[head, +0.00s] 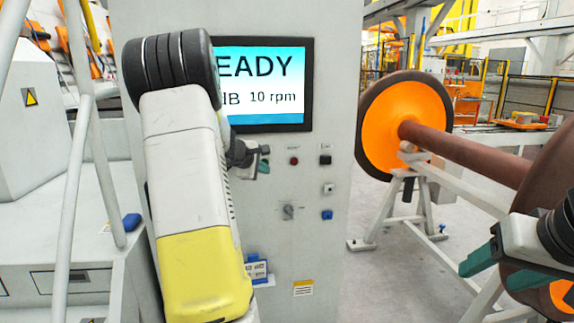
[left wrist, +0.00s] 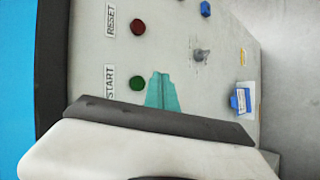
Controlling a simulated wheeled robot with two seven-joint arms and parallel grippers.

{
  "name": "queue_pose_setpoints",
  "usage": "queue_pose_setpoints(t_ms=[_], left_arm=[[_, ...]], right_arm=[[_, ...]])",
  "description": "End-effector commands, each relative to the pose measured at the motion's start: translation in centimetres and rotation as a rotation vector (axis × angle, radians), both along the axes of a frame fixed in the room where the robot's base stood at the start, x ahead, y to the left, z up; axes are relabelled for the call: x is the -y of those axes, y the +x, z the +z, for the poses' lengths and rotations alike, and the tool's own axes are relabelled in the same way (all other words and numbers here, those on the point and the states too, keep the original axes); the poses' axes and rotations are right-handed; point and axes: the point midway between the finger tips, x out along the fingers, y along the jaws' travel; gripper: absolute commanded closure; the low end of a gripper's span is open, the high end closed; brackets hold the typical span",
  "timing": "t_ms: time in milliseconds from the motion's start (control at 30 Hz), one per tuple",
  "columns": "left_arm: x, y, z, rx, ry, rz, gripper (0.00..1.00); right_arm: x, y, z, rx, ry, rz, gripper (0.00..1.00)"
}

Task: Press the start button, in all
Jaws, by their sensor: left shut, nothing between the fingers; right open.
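The green START button (left wrist: 137,83) sits beside its START label on the grey cabinet face in the left wrist view. In the head view I cannot make it out behind my left arm and gripper. My left gripper (head: 264,160) is shut and empty in front of the cabinet panel. Its teal fingers (left wrist: 161,92) show just right of the green button in the left wrist view; I cannot tell whether they touch the panel. My right gripper (head: 503,270) is open and empty at the lower right of the head view, away from the cabinet.
The screen (head: 265,85), partly covered by my arm, shows "EADY" and "10 rpm". A red RESET button (left wrist: 138,27) is near START. A rotary switch (head: 288,212) is lower on the panel. A wheelset (head: 405,125) on a white stand is at right, near my right gripper.

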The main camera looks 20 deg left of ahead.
Motion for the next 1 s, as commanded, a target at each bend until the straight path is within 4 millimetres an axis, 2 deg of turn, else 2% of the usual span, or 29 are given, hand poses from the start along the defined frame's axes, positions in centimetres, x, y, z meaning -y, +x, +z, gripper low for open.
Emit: queue_pose_setpoints(t_ms=[100,300,1000], left_arm=[[-0.8,1.3,-0.1,0.000,0.001,-0.001,1.00],[-1.4,2.4,0.0,-0.001,0.000,-0.001,1.00],[-1.5,2.6,0.0,-0.001,0.000,-0.001,1.00]], right_arm=[[0.0,0.0,0.0,0.000,0.000,0.000,0.40],[0.0,0.0,0.0,0.000,0.000,0.000,0.40],[0.0,0.0,0.0,0.000,0.000,0.000,0.40]])
